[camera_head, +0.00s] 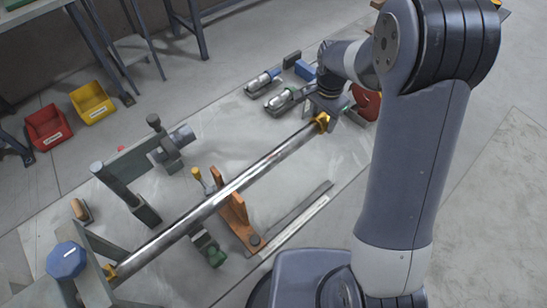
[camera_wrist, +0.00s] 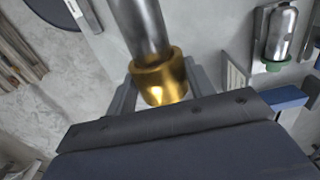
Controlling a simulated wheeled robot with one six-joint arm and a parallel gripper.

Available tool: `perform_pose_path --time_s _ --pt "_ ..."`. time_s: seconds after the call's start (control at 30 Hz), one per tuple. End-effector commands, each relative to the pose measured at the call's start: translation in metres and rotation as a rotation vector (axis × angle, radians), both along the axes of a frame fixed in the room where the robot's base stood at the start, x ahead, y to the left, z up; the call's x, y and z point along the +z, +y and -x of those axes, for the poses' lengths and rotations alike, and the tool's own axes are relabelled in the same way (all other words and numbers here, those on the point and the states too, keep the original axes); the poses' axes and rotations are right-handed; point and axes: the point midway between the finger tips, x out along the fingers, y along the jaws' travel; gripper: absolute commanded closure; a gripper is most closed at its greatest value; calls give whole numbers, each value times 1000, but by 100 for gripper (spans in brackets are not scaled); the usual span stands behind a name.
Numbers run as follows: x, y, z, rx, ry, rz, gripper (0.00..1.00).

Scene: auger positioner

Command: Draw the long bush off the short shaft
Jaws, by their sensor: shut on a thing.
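A long polished steel shaft (camera_head: 225,192) runs diagonally across the plate in the head view, with a brass bush at each end. My gripper (camera_head: 323,112) is at its far upper-right end, at the brass bush (camera_head: 321,122). In the wrist view, this bush (camera_wrist: 158,84) sits around the end of the steel shaft (camera_wrist: 140,28), between my grey fingers. My gripper is shut on it. The other brass bush (camera_head: 110,272) is at the lower-left end, near a blue knob (camera_head: 67,260). I cannot tell the bushes' lengths apart.
An orange bracket (camera_head: 236,215) stands under the shaft's middle. A grey-green stand with a steel cylinder (camera_head: 172,146) is to its left. Bottle-like steel parts (camera_head: 283,99) lie near my gripper. Red (camera_head: 47,127) and yellow (camera_head: 92,102) bins are on the floor at left.

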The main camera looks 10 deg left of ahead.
Motion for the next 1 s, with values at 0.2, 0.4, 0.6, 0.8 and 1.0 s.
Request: perform_pose_path --time_s 0.2,0.4,0.6,0.8,1.0 --pt "1 -7 -9 0 -1 0 72" --pt "1 -13 -16 -1 0 0 72" --pt "1 -16 -20 1 -1 0 72" --pt "1 -17 -20 1 -1 0 72" --pt "1 -17 -20 1 -1 0 72"
